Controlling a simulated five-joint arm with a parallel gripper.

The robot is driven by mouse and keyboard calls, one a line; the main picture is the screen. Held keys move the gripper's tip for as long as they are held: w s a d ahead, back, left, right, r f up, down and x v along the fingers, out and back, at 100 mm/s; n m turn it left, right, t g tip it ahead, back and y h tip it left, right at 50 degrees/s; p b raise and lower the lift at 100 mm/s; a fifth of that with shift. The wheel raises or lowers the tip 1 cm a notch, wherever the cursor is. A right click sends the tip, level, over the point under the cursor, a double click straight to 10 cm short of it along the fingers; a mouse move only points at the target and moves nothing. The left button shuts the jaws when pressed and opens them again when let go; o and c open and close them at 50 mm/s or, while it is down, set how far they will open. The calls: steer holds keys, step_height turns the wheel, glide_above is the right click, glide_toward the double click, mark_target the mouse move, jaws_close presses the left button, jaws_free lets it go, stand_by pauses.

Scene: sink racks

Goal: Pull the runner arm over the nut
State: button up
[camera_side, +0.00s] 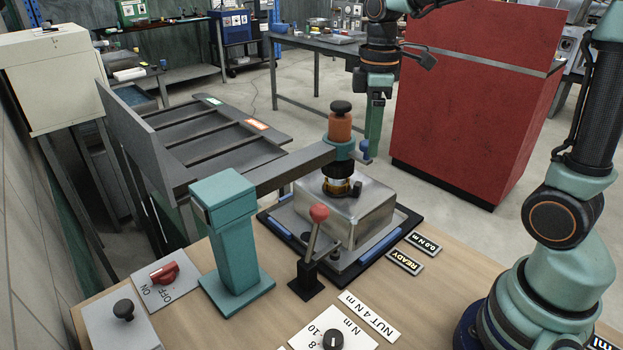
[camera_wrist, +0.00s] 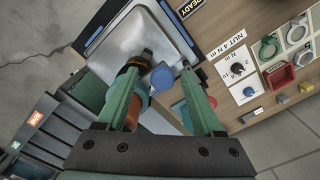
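The runner arm (camera_side: 288,168) is a dark beam reaching from a teal post (camera_side: 232,240) to a head with an orange spindle (camera_side: 340,125) and black cap. A blue knob (camera_side: 366,149) sticks out from the head; it also shows in the wrist view (camera_wrist: 162,77). A brass-coloured part (camera_side: 338,187), apparently the nut, sits below the black socket on the metal block (camera_side: 372,209). My gripper (camera_side: 374,148) points down at the knob. In the wrist view its teal fingers (camera_wrist: 160,82) are apart on either side of the knob, with a visible gap. The left finger partly hides the spindle.
A red-ball lever (camera_side: 318,214) stands in front of the block. A red OFF/ON switch (camera_side: 165,273), a black knob (camera_side: 124,310) and a torque dial (camera_side: 332,339) are on the bench. A READY plate (camera_side: 405,262) lies right of the block. A red cabinet (camera_side: 475,100) stands behind.

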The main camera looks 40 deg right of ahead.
step_height(320, 180, up, 12)
stand_by(0.6)
steer(key=s+a+f+m+t, duration=0.3)
steer(key=s+f+m+t, duration=0.2)
steer(key=s+f+m, duration=0.2)
step_height(320, 180, down, 4)
steer(key=shift+a+r+m+t, duration=0.2)
steer(key=shift+a+m+t, duration=0.1)
steer(key=shift+m, duration=0.7)
